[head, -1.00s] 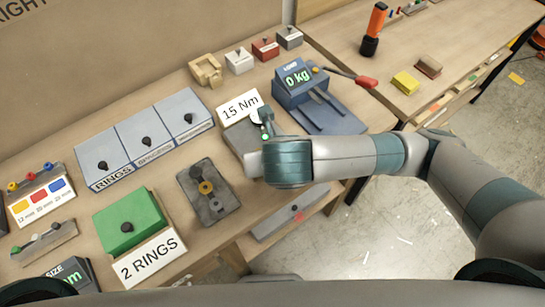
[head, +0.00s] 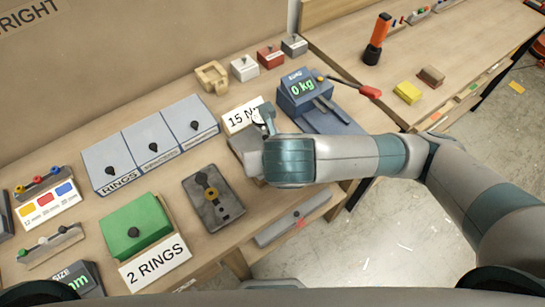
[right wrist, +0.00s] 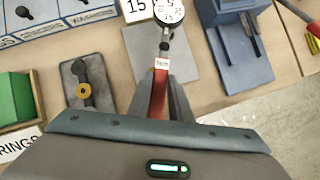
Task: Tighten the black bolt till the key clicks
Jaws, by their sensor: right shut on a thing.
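My right gripper (right wrist: 162,88) is shut on the red handle of a key (right wrist: 159,92) in the right wrist view. The key's round white dial (right wrist: 168,10) is at the top edge, over or beside a grey plate (right wrist: 195,55). In the head view my right wrist hides most of the key and plate, by the 15 Nm sign (head: 241,116). A dark plate (head: 226,207) left of the gripper bears a black knob-like post (head: 201,178) and a yellow ring (head: 211,194). I cannot see a bolt under the key. My left gripper is out of view.
A blue scale (head: 331,121) reading 0 kg stands right of the sign. Grey bins (head: 154,142) and a green box (head: 134,229) with a 2 RINGS sign lie to the left. Small blocks line the back. A second table (head: 450,60) is at the right.

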